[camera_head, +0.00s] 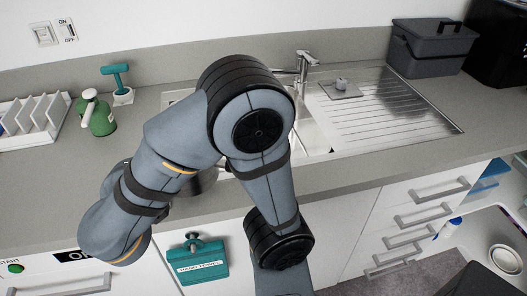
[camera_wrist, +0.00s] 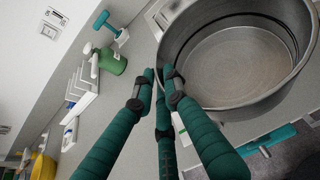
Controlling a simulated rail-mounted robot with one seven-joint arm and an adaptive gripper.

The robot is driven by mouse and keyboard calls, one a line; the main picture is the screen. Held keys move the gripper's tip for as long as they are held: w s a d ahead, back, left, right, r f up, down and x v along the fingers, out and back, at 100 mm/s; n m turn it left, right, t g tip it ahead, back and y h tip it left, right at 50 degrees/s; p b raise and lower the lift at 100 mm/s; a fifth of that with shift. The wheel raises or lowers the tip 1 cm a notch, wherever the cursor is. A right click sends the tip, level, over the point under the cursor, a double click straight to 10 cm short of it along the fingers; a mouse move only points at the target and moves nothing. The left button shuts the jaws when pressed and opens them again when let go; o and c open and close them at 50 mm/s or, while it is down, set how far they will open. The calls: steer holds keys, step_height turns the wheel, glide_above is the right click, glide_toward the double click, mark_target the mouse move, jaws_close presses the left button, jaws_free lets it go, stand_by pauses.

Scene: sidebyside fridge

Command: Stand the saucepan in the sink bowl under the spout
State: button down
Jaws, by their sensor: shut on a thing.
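The grey metal saucepan (camera_wrist: 232,62) fills the upper right of the wrist view, its inside empty. My gripper (camera_wrist: 160,84) has its teal fingers shut at the saucepan's left side; the exact grip is partly hidden. In the head view only a sliver of the saucepan (camera_head: 203,182) shows below my arm, near the counter's front edge and left of the sink; my gripper is hidden there. The sink bowl (camera_head: 312,138) is mostly covered by my arm. The chrome spout (camera_head: 303,62) stands behind it. I cannot tell the saucepan's height above the counter.
A ribbed drainer (camera_head: 395,105) lies right of the bowl, with a small grey square piece (camera_head: 340,89) on it. Grey bins (camera_head: 430,48) stand at the back right. A green bottle (camera_head: 97,118), a teal-handled tool (camera_head: 119,85) and a white rack (camera_head: 35,122) stand left.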

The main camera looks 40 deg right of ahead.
steer(key=w+d+f+m+h, duration=0.1)
steer(key=w+d, duration=0.2)
steer(key=w, duration=0.1)
steer(key=w+d+m+g+h, duration=0.1)
steer(key=w+d, duration=0.2)
steer(key=w, duration=0.1)
steer(key=w+d+f+m+g, duration=0.1)
steer(key=w+d, duration=0.2)
steer(key=w, duration=0.1)
steer(key=shift+f+h, duration=0.35)
steer(key=shift+h, duration=0.05)
steer(key=w+d+f+m+g+h, duration=0.1)
steer(key=w+d+f+m+g, duration=0.15)
steer(key=d, duration=0.75)
steer(key=w+d+f+m+g+h, duration=0.1)
steer(key=d+f, duration=0.2)
steer(key=d, duration=0.7)
steer(key=w+d+f+m+g+h, duration=0.1)
steer(key=w+d+f+m, duration=0.15)
steer(key=d, duration=0.85)
steer(key=shift+n+g, duration=0.35)
steer(key=shift+n, duration=0.05)
steer(key=f, duration=0.7)
steer(key=s+f, duration=0.1)
steer(key=f, duration=0.3)
steer(key=shift+d+f, duration=0.1)
steer(key=shift+d, duration=0.2)
steer(key=shift+s, duration=0.1)
